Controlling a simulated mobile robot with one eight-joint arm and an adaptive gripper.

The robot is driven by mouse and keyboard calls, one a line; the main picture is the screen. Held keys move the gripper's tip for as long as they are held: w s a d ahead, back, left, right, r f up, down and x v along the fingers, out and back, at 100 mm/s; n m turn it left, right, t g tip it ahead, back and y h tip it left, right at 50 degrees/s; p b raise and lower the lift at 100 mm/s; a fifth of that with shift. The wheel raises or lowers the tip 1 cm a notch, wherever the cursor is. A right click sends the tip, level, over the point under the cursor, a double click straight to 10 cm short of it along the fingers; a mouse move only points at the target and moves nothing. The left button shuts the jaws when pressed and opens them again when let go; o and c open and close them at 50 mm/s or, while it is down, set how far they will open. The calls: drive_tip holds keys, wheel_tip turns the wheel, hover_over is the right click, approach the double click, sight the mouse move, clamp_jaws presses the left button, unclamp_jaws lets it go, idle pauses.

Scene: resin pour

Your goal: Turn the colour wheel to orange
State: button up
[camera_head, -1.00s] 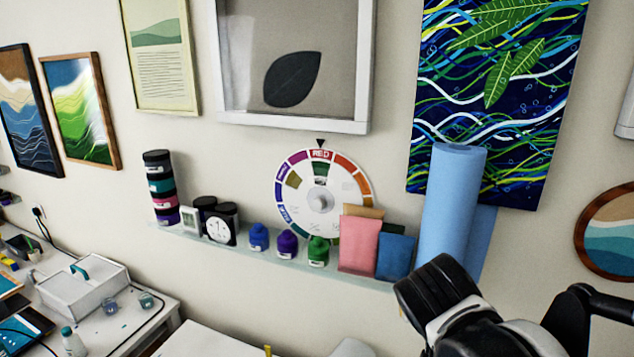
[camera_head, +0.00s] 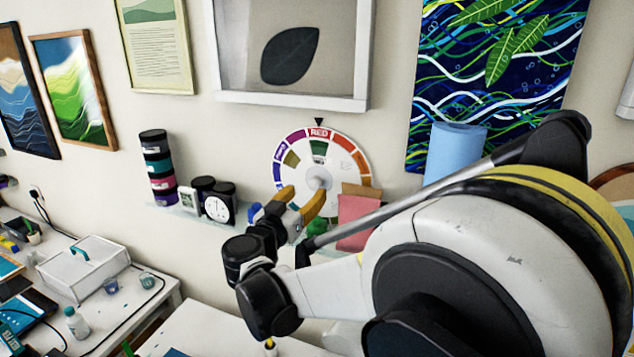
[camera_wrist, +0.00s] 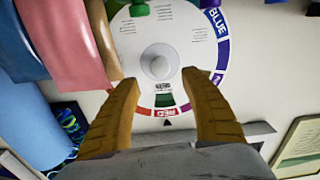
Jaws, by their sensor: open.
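The colour wheel (camera_head: 330,152) hangs on the wall, a white disc with a coloured rim and a pale central knob (camera_head: 319,178). A black pointer (camera_head: 319,122) above it marks the red segment. In the wrist view the wheel (camera_wrist: 190,45) appears upside down, with the red label at the bottom and the knob (camera_wrist: 160,62) in the middle. My gripper (camera_head: 302,197) is open in front of the wheel's lower part. In the wrist view its two yellow fingers (camera_wrist: 160,90) are spread, with the knob between and beyond their tips. Contact with the knob cannot be told.
A shelf below the wheel holds stacked jars (camera_head: 157,165), a round dial (camera_head: 217,206), small bottles and a pink pouch (camera_head: 354,212). A blue roll (camera_head: 455,150) stands to the right. A white-framed leaf picture (camera_head: 290,100) hangs above. A cluttered table (camera_head: 100,312) is at lower left.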

sight(313, 184)
drive_tip(key=x, duration=0.6)
drive_tip(key=shift+w+p, duration=0.2)
drive_tip(key=shift+p, duration=0.15)
drive_tip(key=shift+s, duration=0.1)
clamp_jaws()
